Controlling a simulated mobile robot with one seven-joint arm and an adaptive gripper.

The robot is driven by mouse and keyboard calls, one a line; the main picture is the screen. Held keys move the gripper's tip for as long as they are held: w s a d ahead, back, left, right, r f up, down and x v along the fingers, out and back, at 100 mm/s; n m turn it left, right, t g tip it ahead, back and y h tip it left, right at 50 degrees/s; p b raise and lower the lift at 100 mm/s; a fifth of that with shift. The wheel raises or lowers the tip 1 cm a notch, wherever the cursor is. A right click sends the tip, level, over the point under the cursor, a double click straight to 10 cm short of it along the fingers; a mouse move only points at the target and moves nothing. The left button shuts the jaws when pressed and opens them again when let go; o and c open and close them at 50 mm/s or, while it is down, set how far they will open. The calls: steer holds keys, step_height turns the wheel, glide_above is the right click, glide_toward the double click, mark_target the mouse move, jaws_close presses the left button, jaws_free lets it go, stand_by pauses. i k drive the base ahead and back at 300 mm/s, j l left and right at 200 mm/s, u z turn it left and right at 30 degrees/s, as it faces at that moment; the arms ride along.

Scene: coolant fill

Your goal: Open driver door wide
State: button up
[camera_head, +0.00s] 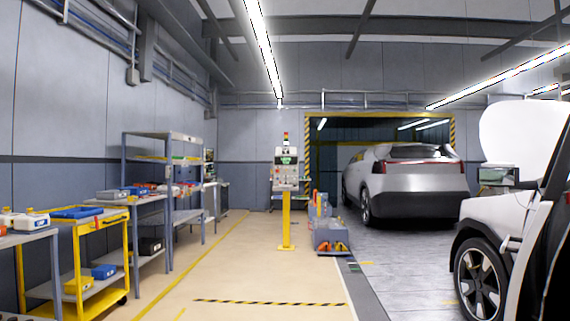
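A white car (490,214) stands at the right edge, cut off by the frame. Its front wheel (477,283) shows, and a large white panel that looks like its raised hood (522,130) stands above it. Behind the wheel are a white body panel and a dark area at the frame edge. I cannot tell whether this is the driver door or how far open it is; most of that side is out of frame. My gripper is not in view.
A silver car (412,190) stands ahead in a yellow-black framed bay. A yellow-post control stand (286,215) and grey boxes (330,236) are mid-floor. A yellow cart (76,270) and shelves (165,195) line the left. The beige aisle (225,275) is clear.

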mark_target(550, 205)
steer(key=i+l+z, duration=0.35)
steer(key=l, duration=0.25)
steer(key=i+l+z, duration=0.4)
steer(key=l, duration=0.15)
steer(key=i+l+z, duration=0.35)
steer(key=i+j+z, duration=0.15)
steer(key=j, duration=0.25)
steer(key=i+j+z, duration=0.15)
steer(key=j, duration=0.3)
steer(key=i+j+z, duration=0.2)
steer(key=j, duration=0.25)
steer(key=i+j+z, duration=0.15)
steer(key=j, duration=0.35)
steer(key=i+j+z, duration=0.15)
steer(key=j, duration=0.35)
steer(key=j+z, duration=0.15)
steer(key=j, duration=0.3)
steer(key=k+l+z, duration=0.1)
steer(key=l, duration=0.1)
